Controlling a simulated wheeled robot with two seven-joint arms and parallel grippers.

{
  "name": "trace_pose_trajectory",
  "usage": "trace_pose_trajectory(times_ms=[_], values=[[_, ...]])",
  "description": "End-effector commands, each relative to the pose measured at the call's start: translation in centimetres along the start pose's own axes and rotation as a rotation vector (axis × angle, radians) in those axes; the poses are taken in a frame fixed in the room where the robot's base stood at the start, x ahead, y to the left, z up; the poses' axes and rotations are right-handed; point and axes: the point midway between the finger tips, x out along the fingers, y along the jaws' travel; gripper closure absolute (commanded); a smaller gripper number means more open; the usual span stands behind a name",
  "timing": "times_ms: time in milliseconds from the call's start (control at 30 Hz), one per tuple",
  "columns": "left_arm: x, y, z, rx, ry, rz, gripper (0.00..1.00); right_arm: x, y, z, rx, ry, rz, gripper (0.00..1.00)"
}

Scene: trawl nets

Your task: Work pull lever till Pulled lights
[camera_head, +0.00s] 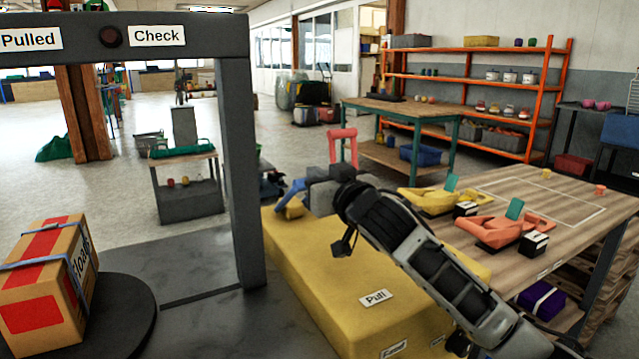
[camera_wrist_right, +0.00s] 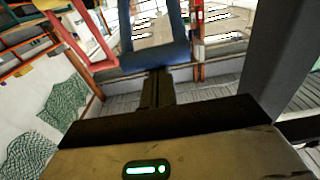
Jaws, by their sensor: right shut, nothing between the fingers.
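A yellow cabinet (camera_head: 330,270) carries a label reading Pull (camera_head: 376,298). On its far end are a blue lever handle (camera_head: 291,193) and a red lever handle (camera_head: 343,146). My right gripper (camera_head: 308,187) is at the blue handle, its tip partly hidden. In the right wrist view the shut, empty fingers (camera_wrist_right: 157,78) point at the crossbar of the blue handle (camera_wrist_right: 152,58); contact is unclear. The red handle (camera_wrist_right: 82,38) is to the left there. A Pulled label (camera_head: 30,39) is on the grey frame, beside a dark, unlit-looking lamp (camera_head: 111,36). My left gripper is not visible.
A strapped box (camera_head: 42,285) sits on a dark turntable (camera_head: 115,320) at the left. The frame's post (camera_head: 240,170) stands left of the cabinet. A wooden table (camera_head: 480,190) with yellow and orange items is close on the right. A Check label (camera_head: 157,35) is right of the lamp.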

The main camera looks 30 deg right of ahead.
Motion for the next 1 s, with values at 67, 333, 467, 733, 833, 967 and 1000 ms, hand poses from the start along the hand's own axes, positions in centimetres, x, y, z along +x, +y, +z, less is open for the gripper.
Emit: trace_pose_trajectory(times_ms=[67,333,467,733,833,967,1000], values=[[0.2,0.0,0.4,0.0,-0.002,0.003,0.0,-0.1,0.1,0.6,0.0,0.003,0.003,1.0],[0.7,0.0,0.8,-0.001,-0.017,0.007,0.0,-0.2,0.1,0.6,0.0,0.012,0.004,1.0],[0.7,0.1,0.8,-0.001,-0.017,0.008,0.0,-0.2,0.1,0.6,-0.001,0.01,0.004,1.0],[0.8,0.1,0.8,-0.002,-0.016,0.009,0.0,-0.9,0.1,0.7,-0.001,0.009,0.004,1.0],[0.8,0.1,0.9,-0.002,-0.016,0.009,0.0,-2.4,0.0,0.8,-0.002,0.008,0.002,1.0],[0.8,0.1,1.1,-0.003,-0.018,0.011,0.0,-5.3,0.0,0.8,-0.002,0.011,0.001,1.0],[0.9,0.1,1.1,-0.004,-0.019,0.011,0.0,-6.3,0.0,0.8,-0.003,0.012,0.0,1.0]])
